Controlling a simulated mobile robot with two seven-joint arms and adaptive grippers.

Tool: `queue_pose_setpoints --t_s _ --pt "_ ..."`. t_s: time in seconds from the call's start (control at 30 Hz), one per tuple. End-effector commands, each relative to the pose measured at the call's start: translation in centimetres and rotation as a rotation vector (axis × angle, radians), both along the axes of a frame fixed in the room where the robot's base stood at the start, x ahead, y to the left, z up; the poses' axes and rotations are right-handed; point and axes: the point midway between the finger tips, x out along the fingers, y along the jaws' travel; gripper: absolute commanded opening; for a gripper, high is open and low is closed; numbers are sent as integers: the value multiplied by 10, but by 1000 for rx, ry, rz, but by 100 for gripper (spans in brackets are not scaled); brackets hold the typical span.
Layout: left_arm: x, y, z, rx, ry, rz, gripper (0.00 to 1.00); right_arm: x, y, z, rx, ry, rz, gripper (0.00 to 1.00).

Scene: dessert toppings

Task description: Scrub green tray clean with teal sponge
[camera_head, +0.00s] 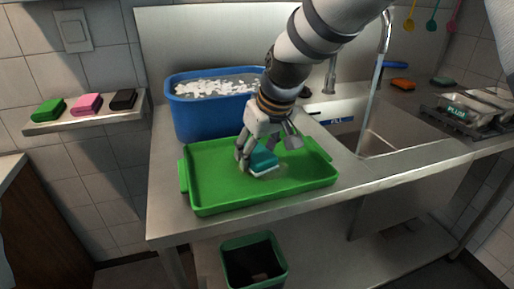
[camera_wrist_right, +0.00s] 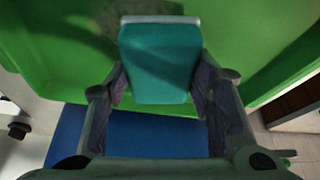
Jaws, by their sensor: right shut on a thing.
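The green tray (camera_head: 215,192) lies on the metal counter, with its handles at the left and right ends. My right gripper (camera_head: 256,163) is over the middle of the tray, shut on the teal sponge (camera_head: 264,160). The sponge has a pale layer on its underside and is at the tray's floor; exact contact is hard to tell. In the right wrist view the teal sponge (camera_wrist_right: 158,62) sits between the two fingers, over the green tray (camera_wrist_right: 50,45). A darker patch shows on the tray floor beside the sponge. My left gripper is not in view.
A blue tub (camera_head: 195,122) with white foam stands right behind the tray. A sink (camera_head: 385,140) with a tap is at the right. A wall shelf (camera_head: 85,122) holds green, pink and black sponges. A green bin (camera_head: 240,245) stands below the counter.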

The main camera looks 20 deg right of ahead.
Motion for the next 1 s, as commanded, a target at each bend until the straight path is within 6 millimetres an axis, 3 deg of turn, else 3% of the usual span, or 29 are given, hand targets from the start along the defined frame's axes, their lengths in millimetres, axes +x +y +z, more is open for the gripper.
queue_pose_setpoints --t_s 0.7,1.0 --pt "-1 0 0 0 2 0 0 -1 0 -13 1 0 0 27" --pt "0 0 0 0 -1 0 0 -30 -1 -11 1 0 -1 27"
